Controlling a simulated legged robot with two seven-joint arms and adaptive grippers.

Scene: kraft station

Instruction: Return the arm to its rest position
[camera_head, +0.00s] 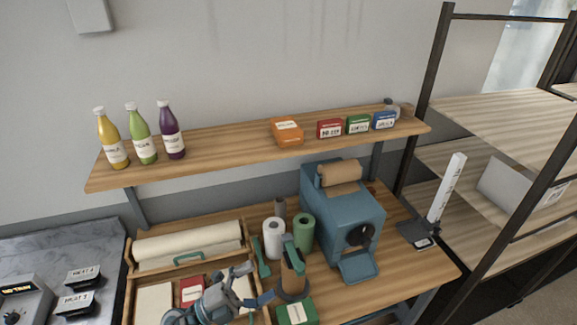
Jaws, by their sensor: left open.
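My left gripper (258,284) is at the lower middle, above the right part of a wooden tray (128,288). Its blue-grey fingers are spread apart, with nothing visible between them. Just to the right of its fingertips stands a brown item with a green top (292,276) and a dark ring around its lower part. I cannot tell whether a finger touches it. My right gripper is not in view.
A blue machine with a paper roll (340,215) stands right of white (274,240) and green rolls (304,232). A green box (297,312) lies near the front. A shelf (230,143) with bottles and boxes hangs above. A black rack post (432,90) stands right.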

